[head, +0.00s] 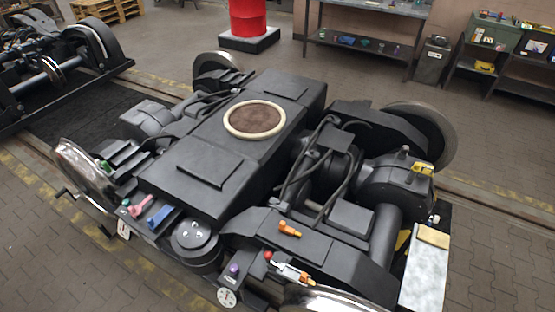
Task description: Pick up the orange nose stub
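A small orange piece (289,229), which looks like the orange nose stub, lies on the flat dark top of the bogie frame (325,252), right of the lower middle. A second small orange part (305,277) shows at the end of a pale, silvery piece (288,270) nearer the front, beside a red ball (268,255). I cannot tell whether these two pieces are joined. Neither of my grippers shows in the head view.
Pink and blue pieces (158,216) lie at the bogie's left front. A round gauge (227,297) sits at the front edge. Dark hoses (313,160) rise behind the orange piece. A light board (433,237) lies at the right. Workbenches stand behind.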

